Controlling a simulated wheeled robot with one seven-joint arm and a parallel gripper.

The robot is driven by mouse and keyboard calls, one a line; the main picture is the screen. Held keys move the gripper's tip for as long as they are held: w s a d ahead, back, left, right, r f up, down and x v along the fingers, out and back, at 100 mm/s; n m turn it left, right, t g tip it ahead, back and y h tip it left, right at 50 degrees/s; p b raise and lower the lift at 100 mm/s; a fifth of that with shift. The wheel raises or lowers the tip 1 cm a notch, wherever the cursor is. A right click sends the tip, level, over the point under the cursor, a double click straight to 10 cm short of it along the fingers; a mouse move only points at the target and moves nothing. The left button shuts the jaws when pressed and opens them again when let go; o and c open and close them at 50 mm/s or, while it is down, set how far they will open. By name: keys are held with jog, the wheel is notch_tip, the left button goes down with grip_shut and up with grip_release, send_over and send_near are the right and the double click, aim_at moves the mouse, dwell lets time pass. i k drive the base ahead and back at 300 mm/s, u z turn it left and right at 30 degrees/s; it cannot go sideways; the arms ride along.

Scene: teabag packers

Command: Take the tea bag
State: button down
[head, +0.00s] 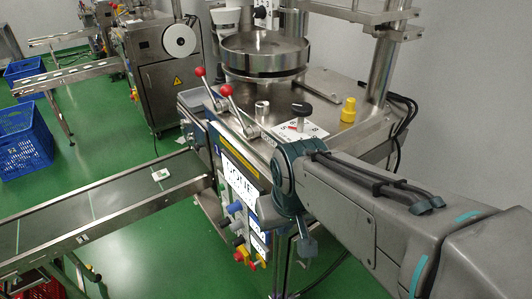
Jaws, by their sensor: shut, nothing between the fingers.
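A small white tea bag (160,175) lies flat on the dark conveyor belt (105,207), near its upper right end beside the packing machine. It is small in the picture and its details are hard to make out. My grey arm reaches in from the lower right and bends in front of the machine. My gripper does not show; the end of my arm is hidden or out of the picture. My visible arm links are well to the right of the tea bag and apart from it.
The steel packing machine (285,95) has a round bowl (264,50), red-knobbed levers (220,93) and a control panel (240,180) facing the belt. The conveyor has raised metal side rails. Blue crates (27,141) stand at the left. Green floor is clear between the machines.

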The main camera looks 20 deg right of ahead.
aim_at(158, 176)
jog(key=z, duration=1.4)
jog(key=k, duration=0.95)
jog(key=u, duration=1.05)
jog(key=i, duration=1)
jog(key=z, duration=0.05)
